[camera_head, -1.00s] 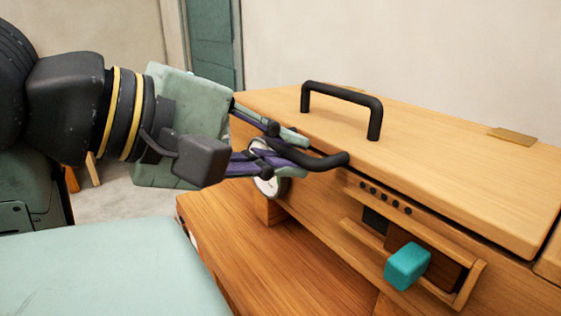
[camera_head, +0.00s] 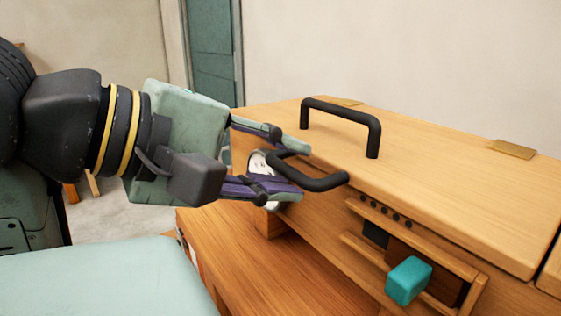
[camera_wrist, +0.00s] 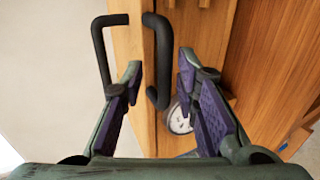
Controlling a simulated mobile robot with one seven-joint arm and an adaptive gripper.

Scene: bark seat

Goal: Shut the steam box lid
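The steam box (camera_head: 320,190) is a wooden box at the right of the head view. Its lid (camera_head: 430,170) lies nearly level on top, with a narrow dark line under its front edge; I cannot tell if it is fully seated. A black arched handle (camera_head: 345,112) stands on the lid. A second black handle (camera_head: 322,184) sticks out at the front; it also shows in the wrist view (camera_wrist: 162,60). My gripper (camera_head: 304,170) is open, its fingers on either side of the front handle. In the wrist view, that handle lies between the fingertips, with no clear grip.
A teal knob (camera_head: 408,280) sticks out from the box front below a row of dark dots. A round white dial (camera_wrist: 179,119) sits on the box front near the fingers. Brass plates (camera_head: 512,148) lie at the lid's rear.

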